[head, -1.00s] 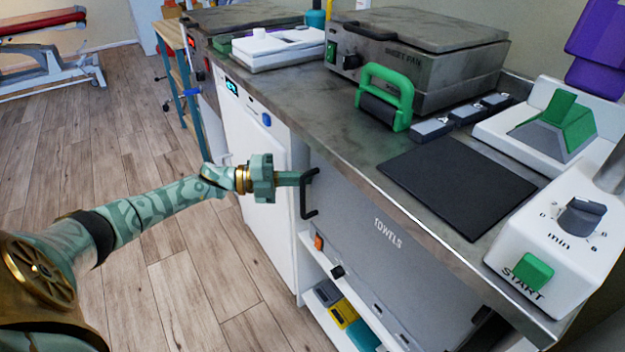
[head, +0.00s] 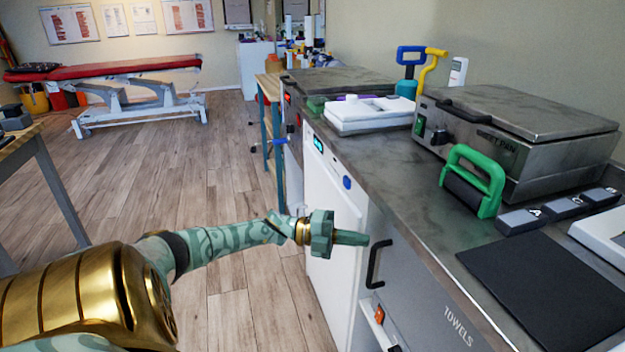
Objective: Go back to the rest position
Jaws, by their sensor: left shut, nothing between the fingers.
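My left gripper (head: 352,238) is shut and empty, at the end of my green patterned arm. It points right, in front of the counter, just left of the black handle (head: 377,264) on the grey drawer marked TOWELS (head: 425,290). A small gap shows between its fingertips and the handle. My right gripper is not in view.
A white cabinet door (head: 330,215) stands below. A red treatment table (head: 120,72) is far left. The floor is open.

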